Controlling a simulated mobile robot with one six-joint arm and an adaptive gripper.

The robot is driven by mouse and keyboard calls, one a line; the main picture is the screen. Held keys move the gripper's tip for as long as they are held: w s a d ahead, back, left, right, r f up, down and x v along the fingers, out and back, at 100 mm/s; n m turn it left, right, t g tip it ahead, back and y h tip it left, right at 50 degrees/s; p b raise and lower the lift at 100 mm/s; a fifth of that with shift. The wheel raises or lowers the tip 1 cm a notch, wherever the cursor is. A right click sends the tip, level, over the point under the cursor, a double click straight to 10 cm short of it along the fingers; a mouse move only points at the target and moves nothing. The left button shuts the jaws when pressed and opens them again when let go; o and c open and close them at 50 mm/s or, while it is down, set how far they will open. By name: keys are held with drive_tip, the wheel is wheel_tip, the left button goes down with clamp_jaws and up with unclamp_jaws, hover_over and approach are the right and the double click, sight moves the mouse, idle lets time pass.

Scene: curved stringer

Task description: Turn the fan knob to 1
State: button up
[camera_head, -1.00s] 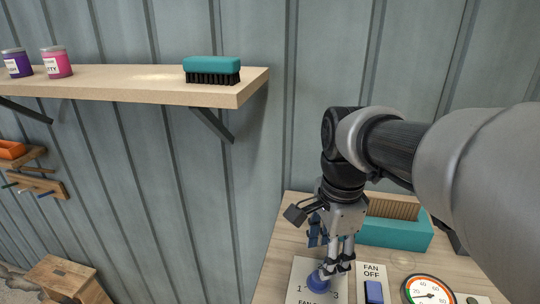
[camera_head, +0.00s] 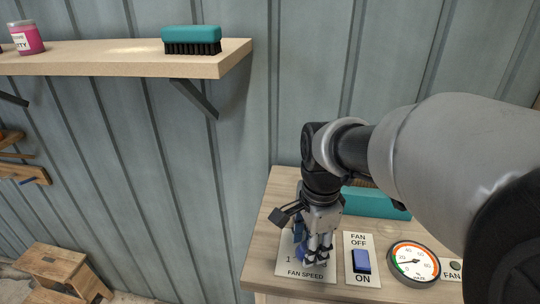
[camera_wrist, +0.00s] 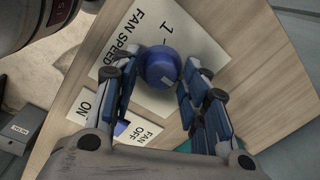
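The blue fan knob (camera_wrist: 161,66) sits on the white FAN SPEED panel (camera_wrist: 112,50), with the printed 1 visible beside it. In the head view the knob (camera_head: 303,253) is partly hidden behind my fingers. My gripper (camera_head: 317,257) points down at the panel. In the wrist view its fingers (camera_wrist: 162,62) stand on either side of the knob, very close to it. I cannot tell whether both fingers touch it. A pale mark shows on the knob's near side; its exact setting is unclear.
Right of the panel are a blue FAN OFF/ON switch (camera_head: 361,261) and a round gauge (camera_head: 414,262). A teal brush (camera_head: 375,203) lies behind on the wooden bench (camera_head: 262,249). A shelf (camera_head: 117,62) with another brush (camera_head: 191,40) is at upper left.

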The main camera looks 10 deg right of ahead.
drive_tip(key=c, duration=0.7)
drive_tip(key=shift+c, duration=0.2)
drive_tip(key=shift+n, duration=0.4)
drive_tip(key=n+p, duration=0.1)
drive_tip(key=n, duration=0.4)
drive_tip(key=n+p, duration=0.1)
drive_tip(key=n, duration=0.5)
drive_tip(key=shift+w+y, duration=0.1)
drive_tip(key=shift+y, duration=0.2)
drive_tip(key=n+g+p, duration=0.1)
drive_tip(key=n, duration=0.5)
drive_tip(key=n+p, duration=0.1)
drive_tip(key=n, duration=0.5)
drive_tip(key=shift+w, duration=0.1)
